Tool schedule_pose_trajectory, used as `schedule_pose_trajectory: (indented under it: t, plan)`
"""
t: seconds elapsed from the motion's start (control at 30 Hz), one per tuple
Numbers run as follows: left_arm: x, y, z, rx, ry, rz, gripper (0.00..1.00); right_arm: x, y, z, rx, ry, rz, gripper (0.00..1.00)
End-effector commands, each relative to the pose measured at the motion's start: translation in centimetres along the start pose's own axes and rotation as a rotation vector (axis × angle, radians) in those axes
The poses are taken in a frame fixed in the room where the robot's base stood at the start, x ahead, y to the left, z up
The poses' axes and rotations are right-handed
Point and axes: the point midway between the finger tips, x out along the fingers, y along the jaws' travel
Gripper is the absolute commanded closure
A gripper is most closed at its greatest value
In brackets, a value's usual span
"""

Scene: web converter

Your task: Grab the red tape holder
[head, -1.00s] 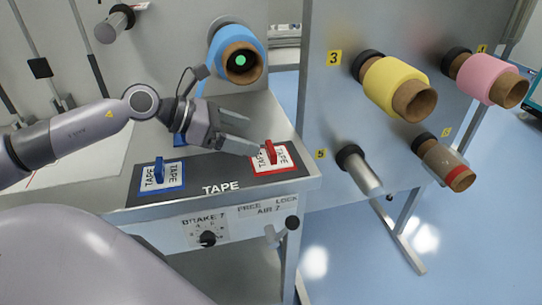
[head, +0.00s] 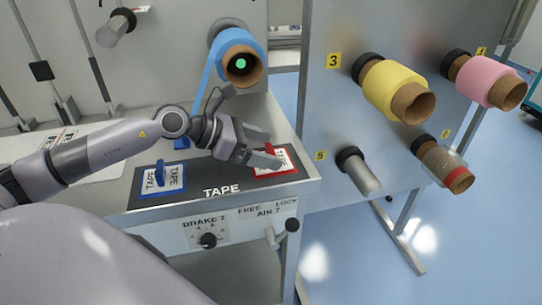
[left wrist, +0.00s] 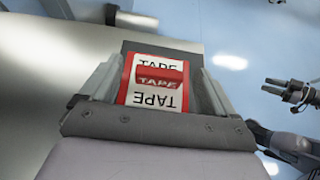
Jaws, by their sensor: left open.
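The red tape holder (head: 268,148) stands on a red-bordered TAPE label at the right end of the dark TAPE strip (head: 222,190). In the left wrist view the red holder (left wrist: 160,77) lies between my two fingers, with its label around it. My left gripper (head: 262,148) is open, and its fingers reach to the holder from the left. In the left wrist view the gripper (left wrist: 155,90) has a finger on each side of the holder, with gaps. Part of the label is hidden behind the fingers in the head view.
A blue tape holder (head: 159,173) stands on its label at the strip's left end. A blue roll (head: 237,50) hangs above. Yellow (head: 388,85) and pink (head: 482,80) rolls sit on the panel at right, beside a bare spindle (head: 362,175). A knob (head: 208,240) is below the shelf.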

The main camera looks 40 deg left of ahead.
Motion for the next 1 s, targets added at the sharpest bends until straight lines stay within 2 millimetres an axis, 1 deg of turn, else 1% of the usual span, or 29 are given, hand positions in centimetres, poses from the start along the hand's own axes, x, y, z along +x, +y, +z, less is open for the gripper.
schedule_pose_trajectory:
  t: [0.1, 0.33, 0.37, 0.4, 0.47, 0.5, 0.53, 0.57, 0.87, 1.0]
  plan:
    - [0.38, 0.0, 0.08, 0.001, 0.0, 0.0, 0.11, -0.01, 0.08, 0.2, -0.001, -0.006, 0.002, 0.57]
    - [0.46, -0.01, 0.0, 0.001, 0.001, 0.0, 0.11, 0.01, 0.18, 0.28, -0.002, -0.007, 0.004, 0.57]
    - [0.45, -0.01, 0.0, 0.001, 0.001, 0.0, 0.14, 0.01, 0.18, 0.27, -0.002, -0.007, 0.004, 0.57]
    - [0.45, -0.01, 0.01, 0.001, 0.001, 0.0, 0.27, 0.01, 0.19, 0.27, -0.001, -0.007, 0.004, 0.57]
    - [0.45, -0.01, 0.01, 0.001, 0.001, 0.0, 0.46, 0.0, 0.19, 0.24, -0.001, -0.006, 0.004, 0.57]
    - [0.44, -0.01, 0.01, 0.001, 0.001, 0.0, 0.59, 0.0, 0.19, 0.21, -0.001, -0.006, 0.004, 0.57]
    - [0.44, -0.01, 0.01, 0.001, 0.001, 0.0, 0.69, -0.01, 0.2, 0.18, -0.001, -0.005, 0.004, 0.57]
    - [0.44, -0.01, 0.01, 0.001, 0.001, 0.0, 0.71, -0.02, 0.2, 0.15, -0.001, -0.005, 0.004, 0.57]
    - [0.36, 0.0, 0.15, 0.002, 0.0, 0.0, 0.71, -0.08, 0.19, -0.15, -0.001, 0.001, 0.004, 0.57]
    - [-0.01, 0.02, 0.88, 0.003, -0.001, 0.001, 0.71, -0.09, 0.18, -0.16, 0.0, 0.001, 0.004, 0.57]
